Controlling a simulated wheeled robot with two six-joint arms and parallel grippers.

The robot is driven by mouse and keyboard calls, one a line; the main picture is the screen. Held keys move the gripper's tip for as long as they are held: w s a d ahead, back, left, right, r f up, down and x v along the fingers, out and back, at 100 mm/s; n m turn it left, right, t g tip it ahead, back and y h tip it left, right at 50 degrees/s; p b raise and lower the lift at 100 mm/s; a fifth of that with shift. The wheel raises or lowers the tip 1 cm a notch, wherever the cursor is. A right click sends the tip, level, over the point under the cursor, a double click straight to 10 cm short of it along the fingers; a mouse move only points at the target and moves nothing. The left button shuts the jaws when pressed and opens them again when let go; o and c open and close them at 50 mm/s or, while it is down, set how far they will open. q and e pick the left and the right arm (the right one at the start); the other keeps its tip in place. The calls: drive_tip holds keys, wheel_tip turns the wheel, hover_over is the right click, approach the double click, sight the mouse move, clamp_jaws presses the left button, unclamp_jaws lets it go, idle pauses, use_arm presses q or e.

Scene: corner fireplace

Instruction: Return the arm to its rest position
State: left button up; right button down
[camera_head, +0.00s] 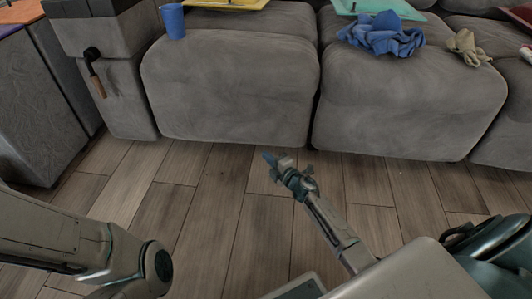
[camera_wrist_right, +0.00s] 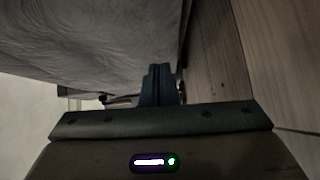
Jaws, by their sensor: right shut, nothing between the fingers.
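My right arm reaches up from the lower right in the head view, and its gripper (camera_head: 270,160) is over the wood floor in front of the grey sofa. In the right wrist view the two dark fingers (camera_wrist_right: 157,84) are together with nothing between them. The sofa's grey front fills the upper left of that view. My left arm shows at the lower left of the head view, but its gripper is not in the picture.
A grey sofa (camera_head: 235,85) runs across the back. On it are a blue cup (camera_head: 173,21), a crumpled blue cloth (camera_head: 382,36) and a tan cloth (camera_head: 466,47). A brown-handled object (camera_head: 96,78) hangs at the left. The wood floor (camera_head: 215,200) is clear.

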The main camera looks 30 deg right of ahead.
drive_tip(key=p+v, duration=0.1)
drive_tip(key=v, duration=0.7)
drive_tip(key=shift+s+f+p, duration=0.35)
drive_tip(key=shift+s, duration=0.05)
